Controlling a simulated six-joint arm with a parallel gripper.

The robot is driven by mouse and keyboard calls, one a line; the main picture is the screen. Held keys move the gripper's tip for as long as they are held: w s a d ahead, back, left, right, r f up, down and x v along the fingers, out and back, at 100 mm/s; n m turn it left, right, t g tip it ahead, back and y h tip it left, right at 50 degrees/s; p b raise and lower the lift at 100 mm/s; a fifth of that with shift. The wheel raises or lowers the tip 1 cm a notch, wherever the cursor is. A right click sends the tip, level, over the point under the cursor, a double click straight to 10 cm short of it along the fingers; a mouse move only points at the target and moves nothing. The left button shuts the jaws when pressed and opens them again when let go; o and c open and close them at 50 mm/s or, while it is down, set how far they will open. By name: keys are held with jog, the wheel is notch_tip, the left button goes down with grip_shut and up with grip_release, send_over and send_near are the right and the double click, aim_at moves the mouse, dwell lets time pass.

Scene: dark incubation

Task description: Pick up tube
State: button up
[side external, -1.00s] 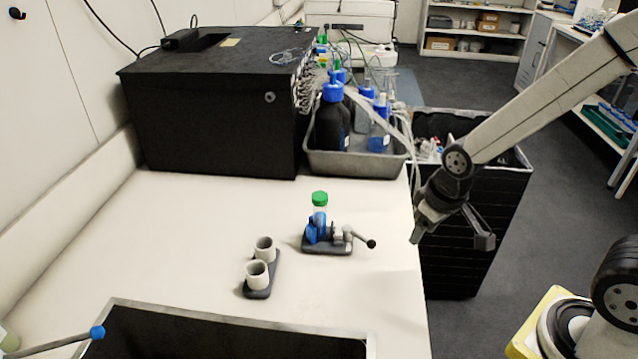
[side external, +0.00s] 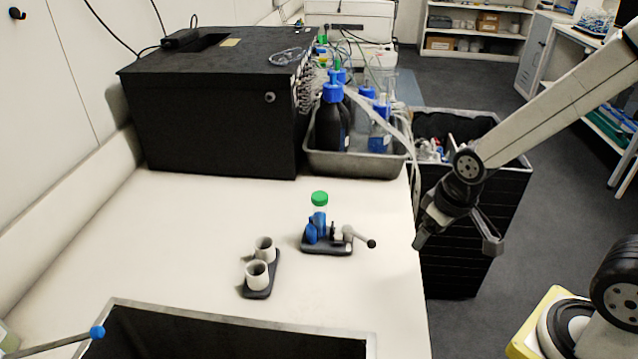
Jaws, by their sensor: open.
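The tube (side external: 320,208) has a green cap and a clear body. It stands upright in a blue clamp holder (side external: 317,229) on a dark base plate, with a lever handle ending in a black ball on its right side. My gripper (side external: 456,243) is to the right of the tube, by the right edge of the bench. It is open and empty, its two fingers spread and pointing down, apart from the tube and holder. The tube's lower part is hidden by the blue clamp.
Two white cups (side external: 261,262) sit in a dark stand to the left of the holder. A large black box (side external: 215,110) and a grey tray (side external: 355,165) of bottles stand at the back. A black-lined open bin (side external: 225,335) is at the front. The bench right of the holder is clear.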

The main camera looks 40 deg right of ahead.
notch_tip(320, 180, up, 5)
jog(key=m+g, duration=0.2)
jog(key=m, duration=1.6)
send_over(319, 195)
jog(key=s, duration=0.1)
jog(key=shift+s+d+r, duration=0.1)
jog(key=shift+s+d, duration=0.1)
jog(key=shift+d, duration=0.2)
jog(key=shift+w+a+r+m+g, duration=0.2)
jog(key=shift+w+a+m+g, duration=0.1)
jog(key=shift+w+a+m, duration=0.4)
jog(key=shift+d+f, duration=0.15)
jog(key=shift+f, duration=1.8)
jog(key=shift+d+f, duration=0.1)
jog(key=shift+f, duration=1.85)
grip_shut()
